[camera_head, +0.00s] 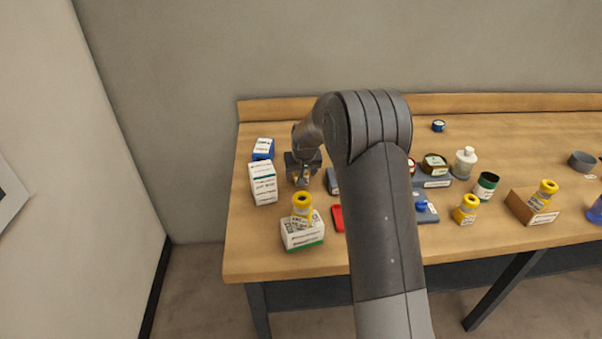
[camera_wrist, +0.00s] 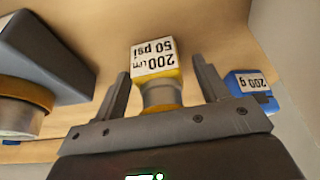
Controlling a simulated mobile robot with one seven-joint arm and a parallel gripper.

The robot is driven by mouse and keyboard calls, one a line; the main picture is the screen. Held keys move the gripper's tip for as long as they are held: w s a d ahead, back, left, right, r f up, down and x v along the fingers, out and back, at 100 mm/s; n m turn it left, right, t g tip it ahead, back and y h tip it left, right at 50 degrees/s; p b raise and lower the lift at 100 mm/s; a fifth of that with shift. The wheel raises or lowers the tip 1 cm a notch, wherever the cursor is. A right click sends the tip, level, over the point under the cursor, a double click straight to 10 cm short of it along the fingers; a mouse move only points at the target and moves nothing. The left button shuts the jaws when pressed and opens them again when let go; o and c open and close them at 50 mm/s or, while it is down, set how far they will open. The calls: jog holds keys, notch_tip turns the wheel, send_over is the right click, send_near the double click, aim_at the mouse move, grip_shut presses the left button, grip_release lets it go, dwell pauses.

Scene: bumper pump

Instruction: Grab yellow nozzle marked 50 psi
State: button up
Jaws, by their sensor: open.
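The yellow nozzle (camera_wrist: 158,75) shows in the wrist view with a white label that reads 200 cm and 50 psi, upside down in the picture. Its near part is a greyish cylinder. My gripper (camera_wrist: 163,72) is open, with one finger on each side of the nozzle and a visible gap at both sides.
A blue box (camera_wrist: 252,86) marked 200 g stands close to the right finger. A dark grey block (camera_wrist: 40,45) is at the left. In the head view, a white box (camera_head: 263,184) and a yellow-topped item (camera_head: 302,204) on a green-white box (camera_head: 302,236) are near my gripper.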

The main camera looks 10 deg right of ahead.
jog(key=shift+c, duration=0.2)
jog(key=c, duration=1.2)
